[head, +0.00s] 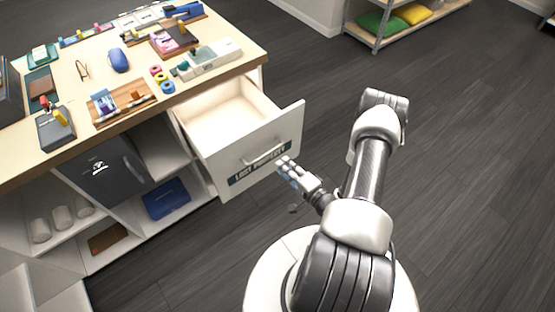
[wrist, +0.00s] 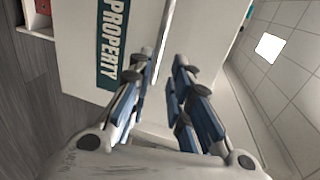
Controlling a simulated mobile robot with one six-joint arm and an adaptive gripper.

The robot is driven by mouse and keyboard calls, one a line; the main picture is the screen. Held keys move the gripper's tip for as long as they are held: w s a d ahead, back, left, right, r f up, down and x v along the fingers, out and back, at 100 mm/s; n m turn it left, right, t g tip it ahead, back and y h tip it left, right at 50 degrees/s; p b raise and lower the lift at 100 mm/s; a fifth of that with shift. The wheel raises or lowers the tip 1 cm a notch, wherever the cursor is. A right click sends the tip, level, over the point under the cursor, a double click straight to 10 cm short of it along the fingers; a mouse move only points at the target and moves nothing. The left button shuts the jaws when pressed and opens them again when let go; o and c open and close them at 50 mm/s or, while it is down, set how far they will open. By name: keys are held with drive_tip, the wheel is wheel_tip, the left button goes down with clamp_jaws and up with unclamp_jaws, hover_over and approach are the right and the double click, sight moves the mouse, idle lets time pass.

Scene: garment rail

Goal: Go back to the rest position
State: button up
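My gripper (head: 287,170) is at the front of an open white drawer (head: 292,128) under the counter. The drawer front bears a label (head: 258,166) reading "LOST PROPERTY", and the drawer's inside looks empty. The drawer's bar handle (head: 268,153) is just above and left of my fingertips in the head view. In the wrist view my two blue-padded fingers (wrist: 164,62) are apart, with the handle (wrist: 166,38) just ahead, in line with the gap. I cannot tell whether a finger touches it. Nothing else shows between the fingers.
The counter (head: 205,88) holds trays, a blue mouse-shaped item (head: 118,60) and coloured tape rolls (head: 161,79). Shelves below hold a dark safe-like box (head: 104,170) and a blue case (head: 166,198). A rack (head: 378,30) with cushions stands behind. The floor at right is clear.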

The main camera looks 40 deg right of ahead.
drive_tip(key=shift+s+r, duration=0.15)
drive_tip(key=shift+s, duration=0.5)
